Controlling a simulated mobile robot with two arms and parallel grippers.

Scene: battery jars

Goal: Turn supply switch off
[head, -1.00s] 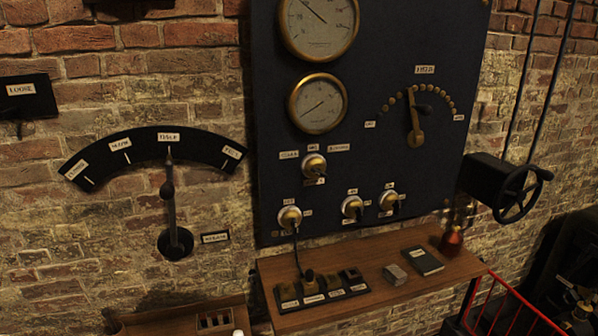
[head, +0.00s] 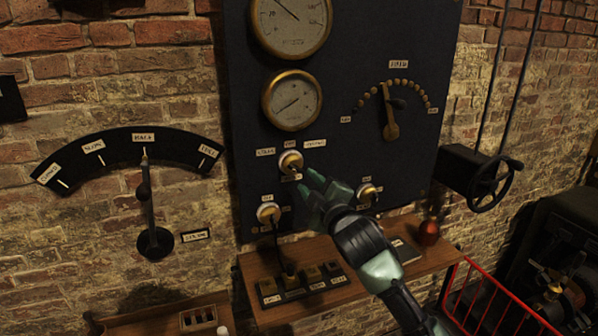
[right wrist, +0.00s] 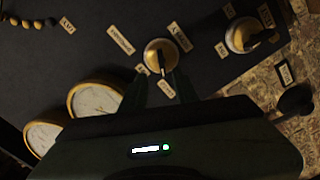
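A round brass switch (head: 290,162) sits on the dark panel below the gauges, with small labels around it. It also shows in the right wrist view (right wrist: 160,56), where a short lever sticks out from it. The label wording is too small to read surely, so I cannot tell if it is the supply switch. My right gripper (head: 308,186) is just to the lower right of this switch. Its two fingers stand apart in the right wrist view (right wrist: 156,90), with the switch just beyond their tips and nothing held. Contact cannot be told. My left gripper is out of view.
A lower-left switch (head: 268,213) and a lower-right switch (head: 367,192) flank my right arm, which hides the panel between them. A wooden shelf (head: 300,318) juts out below. A handwheel (head: 490,185) and a red rail (head: 490,290) stand at the right.

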